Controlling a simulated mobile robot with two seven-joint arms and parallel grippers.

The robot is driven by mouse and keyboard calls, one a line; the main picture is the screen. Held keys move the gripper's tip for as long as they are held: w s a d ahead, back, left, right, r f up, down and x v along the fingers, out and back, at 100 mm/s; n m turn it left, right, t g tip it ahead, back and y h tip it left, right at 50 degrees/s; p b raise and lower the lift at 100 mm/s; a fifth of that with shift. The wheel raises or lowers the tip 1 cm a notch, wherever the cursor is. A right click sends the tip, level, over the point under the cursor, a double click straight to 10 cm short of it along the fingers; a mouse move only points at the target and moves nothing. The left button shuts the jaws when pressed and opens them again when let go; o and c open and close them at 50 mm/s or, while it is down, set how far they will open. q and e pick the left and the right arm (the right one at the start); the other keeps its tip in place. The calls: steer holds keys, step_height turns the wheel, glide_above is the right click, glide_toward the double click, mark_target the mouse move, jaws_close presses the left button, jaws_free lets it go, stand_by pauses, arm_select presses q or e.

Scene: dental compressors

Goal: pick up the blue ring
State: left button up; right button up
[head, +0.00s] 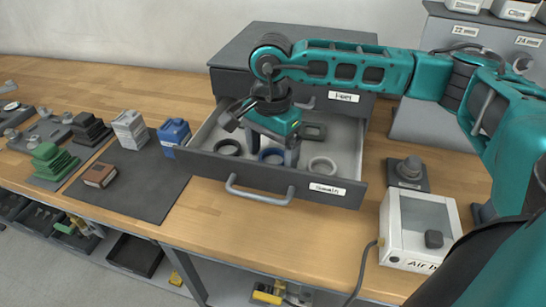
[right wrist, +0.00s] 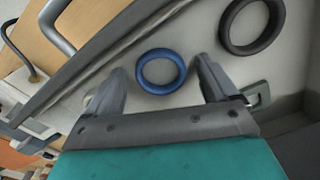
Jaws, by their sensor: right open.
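The blue ring (head: 271,156) lies flat in the open drawer (head: 214,163), between a black ring (head: 228,147) on its left and a light grey ring (head: 322,166) on its right. My right gripper (head: 277,160) points down into the drawer, open, with one finger on each side of the blue ring in the picture. In the right wrist view the blue ring (right wrist: 161,71) shows whole, just ahead of and between the two open fingertips (right wrist: 158,70). The fingers do not appear to touch it. My left gripper is not in view.
The drawer's front panel with its handle (head: 258,194) stands in front of the rings. A grey metal piece (head: 313,131) lies at the drawer's back. A blue block (head: 174,135) stands left of the drawer, and a white box (head: 416,230) stands to the right.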

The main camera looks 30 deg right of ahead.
steer(key=shift+c, duration=1)
steer(key=c, duration=0.8)
steer(key=shift+c, duration=0.2)
steer(key=shift+r, duration=0.1)
